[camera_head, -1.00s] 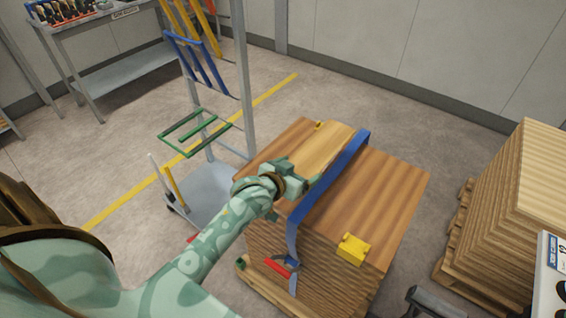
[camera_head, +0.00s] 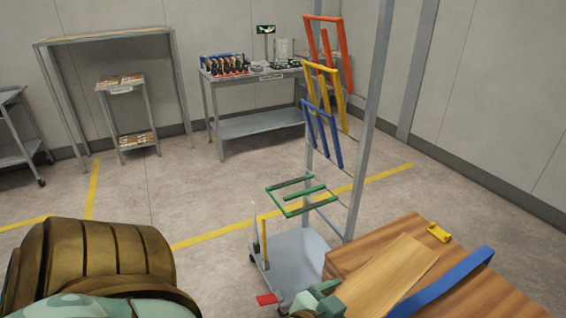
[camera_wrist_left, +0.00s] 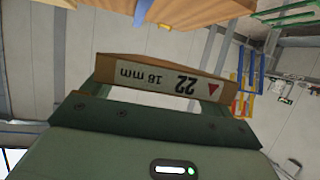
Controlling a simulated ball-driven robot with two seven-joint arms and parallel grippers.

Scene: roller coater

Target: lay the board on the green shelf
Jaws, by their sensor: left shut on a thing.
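The board (camera_head: 395,275) is a light wooden plank over the brown wood stack, at the bottom right of the head view. My left gripper (camera_head: 322,297) is shut on its near end. In the left wrist view the board's end face (camera_wrist_left: 165,80), marked "22" and "18 mm", sits between the fingers. I cannot tell how far the board is above the stack. The green shelf (camera_head: 289,212) is an open frame folded out level on a grey rack, left of and beyond the board. It looks empty. My right gripper is not in view.
The rack's post (camera_head: 369,120) rises beside the green shelf. Blue (camera_head: 323,135), yellow (camera_head: 325,85) and red (camera_head: 311,55) frames are tilted up above it. A blue strap (camera_head: 450,280) and a yellow corner piece (camera_head: 439,232) are on the stack.

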